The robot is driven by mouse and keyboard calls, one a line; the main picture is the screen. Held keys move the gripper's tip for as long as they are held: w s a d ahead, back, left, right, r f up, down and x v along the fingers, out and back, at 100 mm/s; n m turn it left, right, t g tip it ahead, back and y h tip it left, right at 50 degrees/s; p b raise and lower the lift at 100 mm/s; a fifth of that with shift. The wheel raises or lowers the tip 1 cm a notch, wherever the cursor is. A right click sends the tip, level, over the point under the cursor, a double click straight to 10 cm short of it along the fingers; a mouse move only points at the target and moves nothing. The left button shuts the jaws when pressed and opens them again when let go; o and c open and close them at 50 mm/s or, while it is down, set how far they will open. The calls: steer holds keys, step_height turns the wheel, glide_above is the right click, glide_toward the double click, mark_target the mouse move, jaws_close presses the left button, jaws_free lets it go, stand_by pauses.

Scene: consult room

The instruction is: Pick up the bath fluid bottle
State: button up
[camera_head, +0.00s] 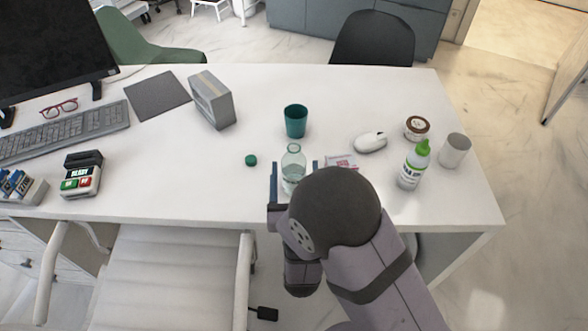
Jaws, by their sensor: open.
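A clear bottle (292,168) with pale greenish fluid stands upright near the front edge of the white desk. My gripper (294,177) is open, with one dark finger on the left of this bottle and the other on its right. The fingers appear apart from the glass, and my arm hides the bottle's lower front. A white bottle with a green nozzle top and printed label (413,167) stands upright farther right. I cannot read which bottle is the bath fluid. A small green cap (251,160) lies left of the clear bottle.
A teal cup (295,121) stands behind the clear bottle. A flat packet (343,162), a white mouse (370,142), a brown-lidded jar (417,127) and a grey cup (455,150) are to the right. A grey box (211,101) stands back left. The desk's (180,170) left-centre is clear.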

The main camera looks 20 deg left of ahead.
steer(key=shift+f+p+x, duration=0.1)
steer(key=shift+p+x, duration=0.2)
steer(key=shift+x, duration=0.95)
steer(key=shift+f+p+x, duration=0.15)
steer(key=shift+p+x, duration=0.1)
steer(key=shift+x, duration=1.05)
steer(key=shift+a, duration=0.1)
steer(key=c, duration=1.3)
steer(key=shift+o, duration=0.2)
steer(key=shift+r, duration=0.25)
step_height(320, 180, up, 9)
steer(key=shift+r, duration=0.15)
steer(key=shift+r, duration=0.1)
